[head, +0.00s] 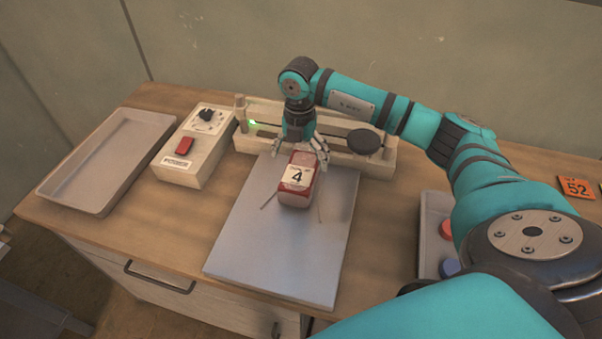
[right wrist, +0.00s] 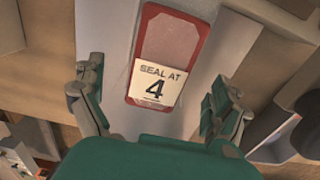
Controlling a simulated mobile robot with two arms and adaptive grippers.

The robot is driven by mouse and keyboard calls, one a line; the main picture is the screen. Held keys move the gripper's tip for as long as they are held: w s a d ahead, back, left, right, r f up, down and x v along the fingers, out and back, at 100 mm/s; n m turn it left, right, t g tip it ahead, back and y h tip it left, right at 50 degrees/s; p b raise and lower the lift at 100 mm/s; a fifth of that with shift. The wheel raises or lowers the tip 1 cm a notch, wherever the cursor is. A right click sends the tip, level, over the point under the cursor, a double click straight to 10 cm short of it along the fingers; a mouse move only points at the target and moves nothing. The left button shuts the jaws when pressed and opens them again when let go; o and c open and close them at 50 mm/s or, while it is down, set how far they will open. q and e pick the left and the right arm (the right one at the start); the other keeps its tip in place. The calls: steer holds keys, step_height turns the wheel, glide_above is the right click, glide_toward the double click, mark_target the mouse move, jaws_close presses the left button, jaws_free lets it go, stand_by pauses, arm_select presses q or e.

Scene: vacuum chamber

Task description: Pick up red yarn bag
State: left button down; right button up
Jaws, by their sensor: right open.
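The red yarn bag (head: 297,189) stands on the grey board in front of the sealing device, with a white label reading 4. In the right wrist view the bag (right wrist: 172,45) lies between my finger tips, and its label reads "SEAL AT 4". My right gripper (head: 301,147) is open just behind and above the bag, pointing down. In the right wrist view its two fingers (right wrist: 160,95) are spread apart on either side of the bag, with gaps to both sides. My left gripper is not in view.
The grey board (head: 280,255) lies in front of the sealing device (head: 243,141). A control box (head: 195,148) with a dial and red switch and an empty grey tray (head: 105,160) stand left. Another tray (head: 424,245) with red and blue items is right, near an orange 52 tag (head: 576,188).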

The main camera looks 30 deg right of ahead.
mark_target(301, 167)
steer(key=f, duration=0.2)
steer(key=f+p, duration=0.1)
steer(key=shift+s+d+f, duration=0.1)
steer(key=shift+s+f, duration=0.1)
steer(key=shift+f, duration=0.2)
steer(key=shift+w+f, duration=0.1)
steer(key=shift+f, duration=0.3)
steer(key=shift+r, duration=0.1)
steer(key=c, duration=1.4)
